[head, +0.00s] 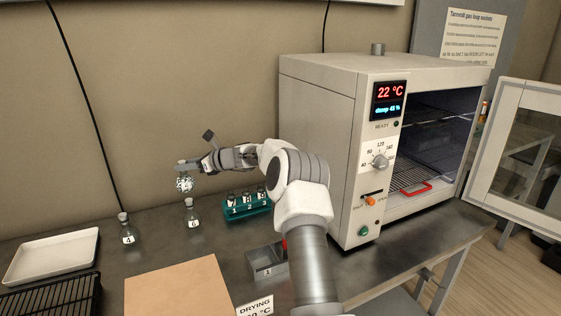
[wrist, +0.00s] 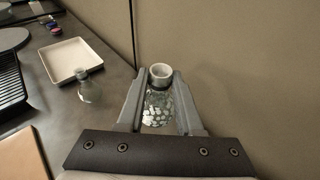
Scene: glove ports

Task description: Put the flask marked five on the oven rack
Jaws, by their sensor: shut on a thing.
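My gripper (head: 186,166) is shut on a flask (head: 184,184) and holds it upright in the air above the bench, near the back wall. The flask is clear glass with pale pieces inside. In the wrist view the held flask (wrist: 158,104) sits between the two fingers, gripped near the neck. I cannot read a number on it. The oven (head: 325,130) stands at the right with its door (head: 515,150) swung open to the right. Inside, the lower oven rack (head: 408,178) shows, with a red handle at its front. I see nothing standing on it.
A flask marked 4 (head: 127,236) and another, seemingly marked 6 (head: 191,213), stand on the bench. A teal holder (head: 258,208) carries flasks marked 1, 2 and 3. A white tray (head: 50,258), a black rack (head: 45,300), a tan board (head: 178,290) and a grey box (head: 262,271) lie nearer.

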